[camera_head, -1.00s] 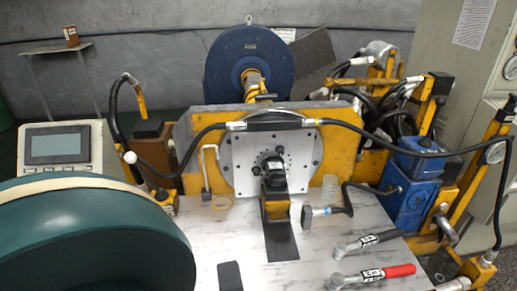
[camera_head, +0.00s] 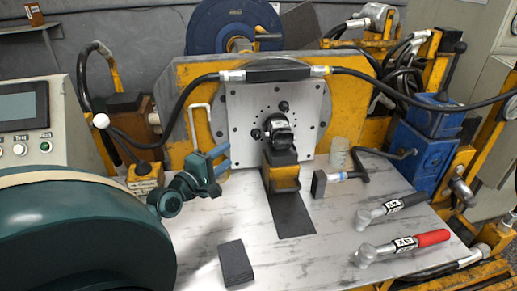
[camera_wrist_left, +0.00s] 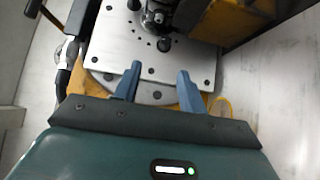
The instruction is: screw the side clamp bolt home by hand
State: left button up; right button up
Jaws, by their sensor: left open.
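A dark hydraulic motor (camera_head: 278,128) sits at the middle of the pale, holed face plate (camera_head: 238,118), above a yellow-and-black support block (camera_head: 284,178). Black knobs stand out around the motor, one at its left (camera_head: 256,134) and one above; I cannot tell which is the side clamp bolt. My left gripper (camera_head: 224,160) is open and empty, left of the plate's lower part, with its blue fingers towards the motor. In the left wrist view its fingers (camera_wrist_left: 158,82) are spread before the plate (camera_wrist_left: 118,48), with the knobs (camera_wrist_left: 163,45) beyond, touching nothing visible.
A black hose (camera_head: 395,88) arches across the plate's top. A control box (camera_head: 30,130) stands left.

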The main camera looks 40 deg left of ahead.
aim_at(254, 137)
pick_arm(q)
jog(key=w+a+f, duration=0.1)
jog(key=w, duration=1.2)
jog(key=shift+a+b, duration=0.2)
jog(key=shift+b, duration=0.25)
grip_shut()
